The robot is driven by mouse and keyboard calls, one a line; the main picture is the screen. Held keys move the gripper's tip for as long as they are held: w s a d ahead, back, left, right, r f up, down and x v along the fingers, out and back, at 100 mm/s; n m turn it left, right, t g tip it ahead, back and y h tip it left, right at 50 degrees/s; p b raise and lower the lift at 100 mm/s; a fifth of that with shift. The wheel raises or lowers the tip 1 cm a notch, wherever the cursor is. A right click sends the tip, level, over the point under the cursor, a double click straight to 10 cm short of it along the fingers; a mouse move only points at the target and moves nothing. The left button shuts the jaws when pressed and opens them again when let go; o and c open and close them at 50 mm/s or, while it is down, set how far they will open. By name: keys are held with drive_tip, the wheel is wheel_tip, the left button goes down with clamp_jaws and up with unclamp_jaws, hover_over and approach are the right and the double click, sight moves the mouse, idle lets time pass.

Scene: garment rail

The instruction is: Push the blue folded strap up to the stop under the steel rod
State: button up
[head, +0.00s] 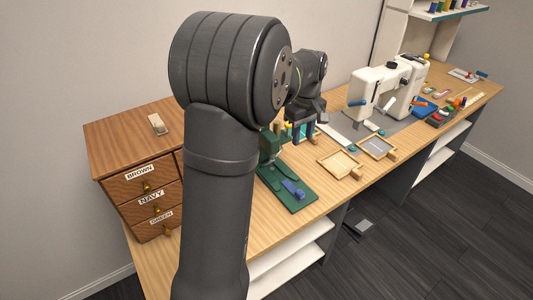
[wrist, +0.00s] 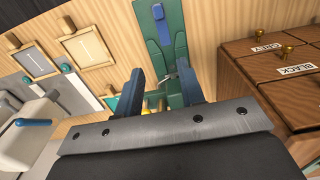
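The blue folded strap (head: 292,188) lies on the green plate (head: 302,204) of a small green press, near the plate's front end. It also shows in the wrist view (wrist: 160,22), at the top, apart from my fingers. The press's upright (head: 270,147) stands at the rear of the plate in the head view, partly hidden by my arm. A small grey metal piece (wrist: 169,76) shows near the press in the wrist view; I cannot tell whether it is the steel rod. The stop is not clear. My gripper (wrist: 160,72) has its blue fingers wide apart, with no object held between them.
A brown drawer cabinet (head: 140,188) stands left of the press. Two small wooden frames (head: 338,163) (head: 376,147) lie to its right, before a white sewing machine (head: 390,88). Bare tabletop (head: 250,225) lies in front of the plate.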

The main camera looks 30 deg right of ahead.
sight(288, 184)
drive_tip(key=s+f, duration=0.1)
drive_tip(key=f, duration=0.1)
drive_tip(key=s+f, duration=0.1)
drive_tip(key=f, duration=0.1)
drive_tip(key=s+f, duration=0.2)
drive_tip(key=shift+d, duration=0.25)
clamp_jaws()
drive_tip(key=s+f, duration=0.2)
drive_tip(key=f, duration=0.3)
drive_tip(key=s+f, duration=0.1)
drive_tip(key=f, duration=0.5)
drive_tip(key=s+f, duration=0.2)
drive_tip(key=f, duration=0.4)
drive_tip(key=shift+s+a+f, duration=0.1)
drive_tip(key=shift+s+a, duration=0.25)
drive_tip(key=w, duration=0.3)
drive_tip(key=shift+w+f, duration=0.1)
drive_tip(key=shift+f, duration=0.05)
drive_tip(key=shift+w, duration=0.4)
drive_tip(key=w, duration=1)
drive_tip(key=shift+w, duration=0.1)
